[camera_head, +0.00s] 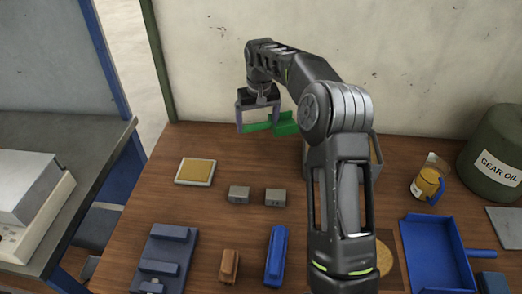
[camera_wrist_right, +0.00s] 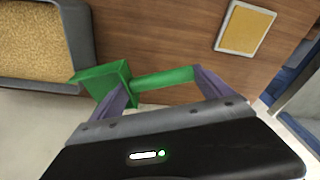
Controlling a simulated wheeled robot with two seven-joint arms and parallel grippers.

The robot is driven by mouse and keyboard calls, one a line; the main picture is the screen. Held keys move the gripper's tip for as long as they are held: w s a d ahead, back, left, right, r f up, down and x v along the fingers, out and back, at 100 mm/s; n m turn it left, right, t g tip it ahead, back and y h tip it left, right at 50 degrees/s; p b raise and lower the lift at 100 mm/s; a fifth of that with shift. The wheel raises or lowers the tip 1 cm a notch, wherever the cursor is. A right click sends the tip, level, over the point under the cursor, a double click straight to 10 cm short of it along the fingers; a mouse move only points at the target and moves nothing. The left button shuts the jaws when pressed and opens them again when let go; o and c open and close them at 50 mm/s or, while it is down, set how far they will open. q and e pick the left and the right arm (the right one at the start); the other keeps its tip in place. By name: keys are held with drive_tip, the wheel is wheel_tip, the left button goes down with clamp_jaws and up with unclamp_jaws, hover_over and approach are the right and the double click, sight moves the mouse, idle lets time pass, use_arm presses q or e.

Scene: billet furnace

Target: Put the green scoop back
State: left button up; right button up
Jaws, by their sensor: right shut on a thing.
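The green scoop (camera_head: 285,124) is held above the back of the wooden table, left of my right arm's elbow. My right gripper (camera_head: 257,122) is shut on it. In the right wrist view, the scoop's handle (camera_wrist_right: 163,79) lies across the space between the two fingers of the gripper (camera_wrist_right: 162,90), with its boxy green head (camera_wrist_right: 101,80) at the left finger. A grey bin (camera_wrist_right: 82,32) of yellow-brown grains stands beyond the scoop head. In the head view my arm hides most of this bin (camera_head: 377,152). My left gripper is out of view.
A tray with a yellow pad (camera_head: 195,171), two grey blocks (camera_head: 239,194), a brown block (camera_head: 229,265) and a blue block (camera_head: 276,256) lie on the table. A jug (camera_head: 428,185), a gear oil drum (camera_head: 495,155) and a blue pan (camera_head: 438,258) are at right.

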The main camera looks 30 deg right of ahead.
wheel_tip(320, 180, down, 7)
drive_tip(key=shift+f, duration=0.2)
drive_tip(key=shift+f, duration=2.25)
drive_tip(key=shift+f+b, duration=0.15)
drive_tip(key=shift+b, duration=0.15)
drive_tip(key=o, duration=1.5)
drive_tip(key=shift+o, duration=0.2)
wheel_tip(320, 180, up, 12)
drive_tip(key=s, duration=0.1)
drive_tip(key=shift+s+a+p, duration=0.15)
drive_tip(key=shift+s+p, duration=0.1)
drive_tip(key=shift+p, duration=0.05)
